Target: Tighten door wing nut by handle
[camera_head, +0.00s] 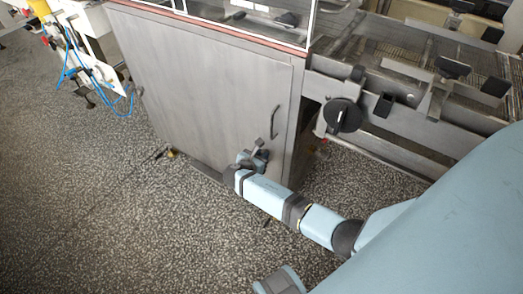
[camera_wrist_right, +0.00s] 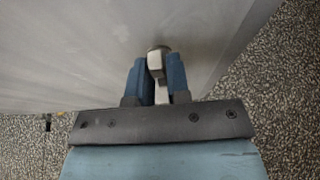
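The grey metal cabinet door (camera_head: 210,85) carries a dark vertical handle (camera_head: 274,122) near its right edge. My right gripper (camera_head: 256,157) is at the lower right of the door, below the handle. In the right wrist view, the blue finger pads of my right gripper (camera_wrist_right: 157,82) stand close on both sides of a small metal piece, the wing nut (camera_wrist_right: 156,62). The pads appear to press on it, and its rounded end sticks out past the fingertips towards the door. In the head view the gripper largely hides the nut.
A black round knob (camera_head: 342,115) sits on the machine frame right of the door. A mesh conveyor (camera_head: 400,52) runs at the upper right. A white stand with blue hoses (camera_head: 95,50) is at the upper left. The speckled floor (camera_head: 90,220) is clear at left.

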